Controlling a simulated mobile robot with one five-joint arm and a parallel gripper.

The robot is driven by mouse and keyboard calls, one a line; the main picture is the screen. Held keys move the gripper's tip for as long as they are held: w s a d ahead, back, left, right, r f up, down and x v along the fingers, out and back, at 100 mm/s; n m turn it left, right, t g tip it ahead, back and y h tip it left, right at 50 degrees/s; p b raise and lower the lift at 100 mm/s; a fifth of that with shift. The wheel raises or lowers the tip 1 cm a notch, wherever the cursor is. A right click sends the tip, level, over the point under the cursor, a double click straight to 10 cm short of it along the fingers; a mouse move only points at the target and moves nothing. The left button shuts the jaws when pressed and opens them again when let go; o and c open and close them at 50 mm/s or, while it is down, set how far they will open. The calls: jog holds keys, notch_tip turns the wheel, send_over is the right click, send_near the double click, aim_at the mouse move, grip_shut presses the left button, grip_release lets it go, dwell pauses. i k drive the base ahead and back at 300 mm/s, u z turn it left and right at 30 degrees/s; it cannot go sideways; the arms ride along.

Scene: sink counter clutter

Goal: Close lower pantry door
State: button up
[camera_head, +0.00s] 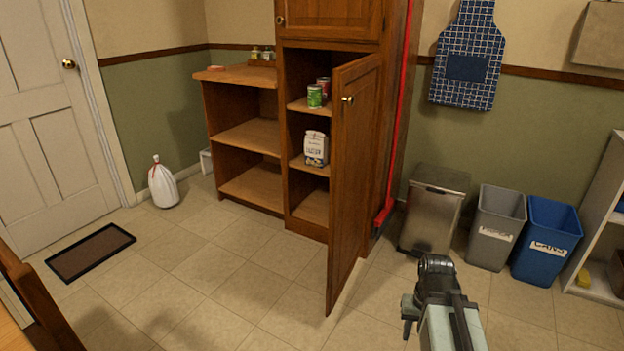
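The lower pantry door (354,160) is brown wood with a round brass knob (347,99). It stands wide open, swung out toward me from its right side. The pantry cabinet (296,150) behind it shows shelves holding cans (315,96) and a white bag (315,148). My gripper (408,318) is low in front, to the right of the door's bottom edge and apart from it. Its fingers are only partly visible, so I cannot tell whether they are open or shut.
A red broom (386,205) leans on the cabinet's right side. A metal bin (433,210), a grey bin (496,226) and a blue bin (547,238) stand along the wall. A white bag (162,184) and a dark mat (91,251) lie left. The tiled floor between is clear.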

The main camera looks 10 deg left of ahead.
aim_at(356, 84)
jog(key=u, duration=0.4)
jog(key=i, duration=1)
jog(key=z, duration=0.05)
